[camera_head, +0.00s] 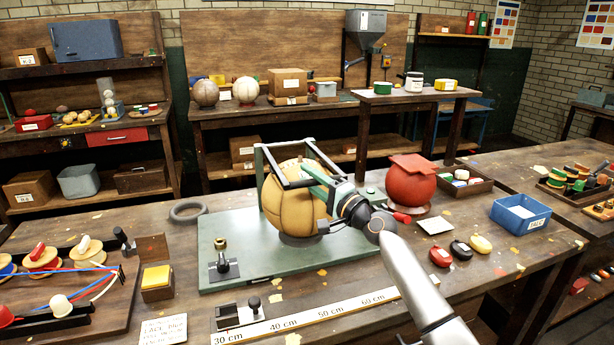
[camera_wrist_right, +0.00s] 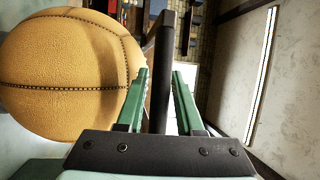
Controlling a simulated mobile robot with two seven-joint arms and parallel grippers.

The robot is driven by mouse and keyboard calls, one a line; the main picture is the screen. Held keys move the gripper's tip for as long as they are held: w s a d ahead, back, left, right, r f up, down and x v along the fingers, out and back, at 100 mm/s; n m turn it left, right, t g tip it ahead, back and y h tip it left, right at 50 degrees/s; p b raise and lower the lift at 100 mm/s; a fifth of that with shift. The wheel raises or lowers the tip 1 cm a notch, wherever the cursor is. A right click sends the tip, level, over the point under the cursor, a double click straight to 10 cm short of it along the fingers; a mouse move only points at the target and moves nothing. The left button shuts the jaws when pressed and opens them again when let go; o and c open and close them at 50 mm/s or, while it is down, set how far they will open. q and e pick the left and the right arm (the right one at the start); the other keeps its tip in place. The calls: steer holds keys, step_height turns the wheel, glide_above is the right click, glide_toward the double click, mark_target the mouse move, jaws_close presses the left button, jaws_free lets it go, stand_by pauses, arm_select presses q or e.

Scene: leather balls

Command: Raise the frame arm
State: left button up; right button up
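A tan leather ball (camera_head: 290,205) sits in a green frame on a green base plate (camera_head: 225,235). The frame arm's dark bars (camera_head: 274,166) lie over the top of the ball. My right gripper (camera_head: 313,172) is at the front right of the ball, over the frame. In the right wrist view, its two green fingers (camera_wrist_right: 160,95) stand apart on either side of a dark bar of the frame arm (camera_wrist_right: 161,70). A gap shows between the bar and the right finger. The ball (camera_wrist_right: 65,75) is left of the fingers. My left gripper is not in view.
A red ball (camera_head: 411,185) stands to the right of the frame. A ruler strip (camera_head: 310,312) lies along the front edge. A blue tray (camera_head: 520,214) is further right. A dark ring (camera_head: 188,211) and a wooden board with spools (camera_head: 75,290) are at left.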

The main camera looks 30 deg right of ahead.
steer(key=shift+w+a, duration=0.1)
steer(key=shift+w, duration=0.35)
jaws_close()
stand_by(1.2)
